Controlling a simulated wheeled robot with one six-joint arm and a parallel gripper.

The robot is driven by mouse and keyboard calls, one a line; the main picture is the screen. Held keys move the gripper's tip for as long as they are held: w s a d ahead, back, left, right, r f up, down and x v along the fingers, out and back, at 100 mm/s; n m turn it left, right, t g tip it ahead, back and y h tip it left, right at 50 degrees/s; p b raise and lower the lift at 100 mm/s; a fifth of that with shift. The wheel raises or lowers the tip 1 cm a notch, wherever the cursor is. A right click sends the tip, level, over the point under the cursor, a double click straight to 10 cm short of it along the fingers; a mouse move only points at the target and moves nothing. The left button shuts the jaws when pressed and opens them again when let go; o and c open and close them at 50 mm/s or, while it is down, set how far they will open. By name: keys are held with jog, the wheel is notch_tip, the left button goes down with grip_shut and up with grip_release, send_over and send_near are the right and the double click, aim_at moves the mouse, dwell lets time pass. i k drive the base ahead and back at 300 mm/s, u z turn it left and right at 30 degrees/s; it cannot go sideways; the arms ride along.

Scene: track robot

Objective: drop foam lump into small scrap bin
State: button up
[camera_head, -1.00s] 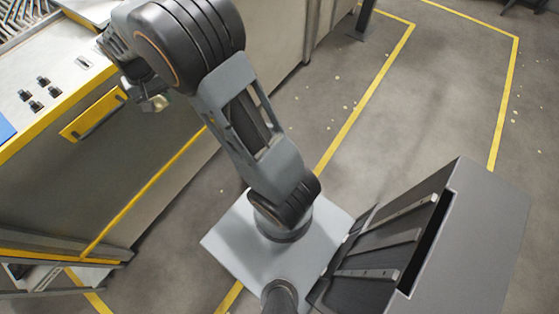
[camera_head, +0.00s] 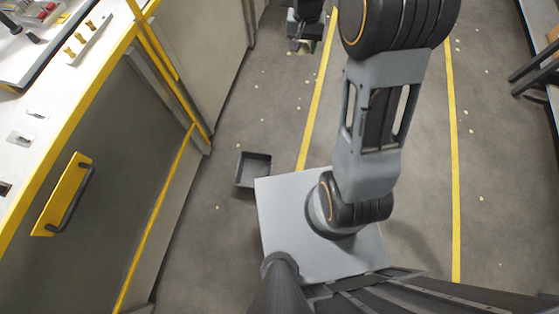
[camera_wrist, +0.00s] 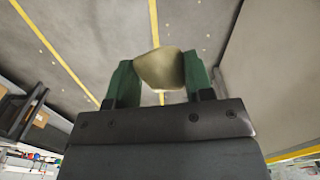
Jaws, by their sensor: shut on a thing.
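My gripper (camera_wrist: 158,82) is shut on the foam lump (camera_wrist: 160,68), a yellowish-beige piece held between two green fingers in the wrist view. In the head view my gripper (camera_head: 301,47) is at the top, above the floor, and the lump is mostly hidden there. The small scrap bin (camera_head: 253,171) is a dark grey open box on the floor, left of my base. It looks empty. My gripper is well beyond the bin and to its right in the picture, apart from it. The bin does not show in the wrist view.
A workbench (camera_head: 110,150) with a yellow edge and a yellow handle (camera_head: 68,195) runs along the left. Yellow lines (camera_head: 318,95) mark the grey floor, with small pale scraps scattered about. A shelf (camera_head: 545,50) stands at the far right. Floor around the bin is clear.

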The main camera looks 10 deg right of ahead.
aim_at(259, 175)
jog(key=z, duration=1.65)
jog(key=k, duration=1.5)
jog(key=u, duration=1.35)
jog(key=i, duration=0.5)
